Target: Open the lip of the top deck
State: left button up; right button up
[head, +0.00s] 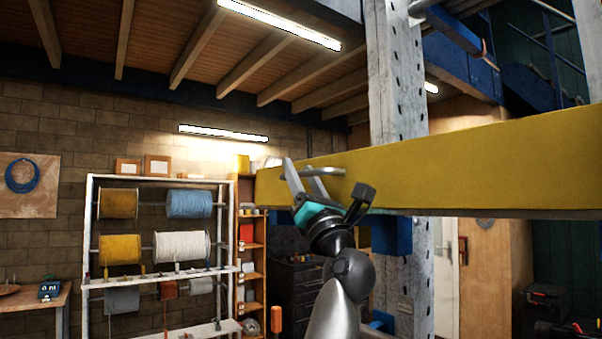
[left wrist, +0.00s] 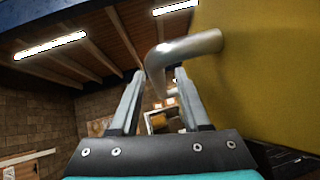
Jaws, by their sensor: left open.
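The lip of the top deck appears as a long yellow panel (head: 450,165) running from mid-picture to the right edge; it also fills the right of the left wrist view (left wrist: 270,80). A bent grey metal handle (head: 326,171) sticks out from its left end. My left gripper (head: 303,174) is open at this handle. In the left wrist view the handle (left wrist: 185,48) comes from the yellow face and bends down between the two fingertips (left wrist: 158,75). I cannot tell whether a finger touches it. My right gripper is not in view.
A perforated grey upright (head: 398,90) stands behind the yellow panel, with a blue bracket (head: 392,236) below. A white rack (head: 88,250) with cable spools stands at the left, beside a wooden shelf (head: 262,235). Space in front of the panel looks clear.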

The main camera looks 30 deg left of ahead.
pick_arm(q)
jog(key=shift+c, duration=0.4)
grip_shut()
dwell(0.9)
